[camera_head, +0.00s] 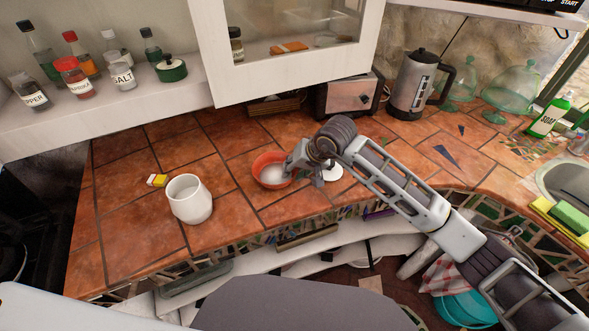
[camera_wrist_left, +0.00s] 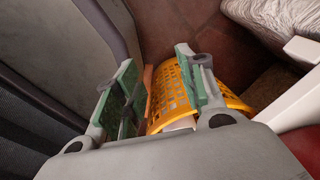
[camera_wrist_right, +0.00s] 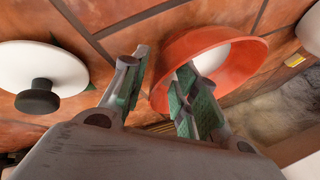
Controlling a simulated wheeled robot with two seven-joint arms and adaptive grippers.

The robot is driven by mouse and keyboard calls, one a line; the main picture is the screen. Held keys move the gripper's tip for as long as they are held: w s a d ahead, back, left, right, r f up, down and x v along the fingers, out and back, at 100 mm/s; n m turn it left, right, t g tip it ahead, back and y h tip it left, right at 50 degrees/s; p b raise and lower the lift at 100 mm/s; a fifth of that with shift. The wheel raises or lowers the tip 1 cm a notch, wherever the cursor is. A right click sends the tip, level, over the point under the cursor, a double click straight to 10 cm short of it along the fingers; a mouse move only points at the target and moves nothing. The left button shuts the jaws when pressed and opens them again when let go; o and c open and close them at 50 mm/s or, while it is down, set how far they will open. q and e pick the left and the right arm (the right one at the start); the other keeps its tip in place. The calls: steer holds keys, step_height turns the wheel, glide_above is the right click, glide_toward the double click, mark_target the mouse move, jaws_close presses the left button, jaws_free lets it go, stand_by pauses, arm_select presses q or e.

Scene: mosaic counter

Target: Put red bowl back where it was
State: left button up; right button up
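The red bowl (camera_head: 266,180) sits on the tiled counter with something white in it. It also shows large in the right wrist view (camera_wrist_right: 244,72). My right gripper (camera_head: 301,168) is at the bowl's right side. In the right wrist view its fingers (camera_wrist_right: 162,82) are apart, and the bowl's near rim shows between them, one finger overlapping the bowl; I cannot tell whether either touches it. My left gripper (camera_wrist_left: 162,80) is open and empty, away from the counter, and out of the head view.
A white lid with a black knob (camera_wrist_right: 40,70) lies close beside the right gripper. A white pot (camera_head: 190,200) and a yellow-and-white block (camera_head: 157,181) are left of the bowl. A toaster (camera_head: 345,97) and kettle (camera_head: 413,85) stand behind. An orange basket (camera_wrist_left: 172,92) shows below my left gripper.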

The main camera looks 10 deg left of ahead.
arm_select(q)
steer(key=shift+d, duration=0.1)
arm_select(e)
steer(key=shift+r, duration=0.15)
steer(key=shift+d+r, duration=0.15)
steer(key=shift+r, duration=0.15)
steer(key=v, duration=0.3)
steer(key=shift+s+d+r, duration=0.1)
steer(key=shift+d+r, duration=0.05)
arm_select(q)
steer(key=shift+s+a+f+b, duration=0.2)
steer(key=shift+s+f+b, duration=0.25)
steer(key=shift+s, duration=0.15)
arm_select(e)
steer(key=v, duration=0.7)
steer(key=shift+s+r, duration=0.2)
steer(key=shift+r, duration=0.15)
arm_select(q)
steer(key=shift+w, duration=0.15)
arm_select(e)
steer(key=shift+d, duration=0.1)
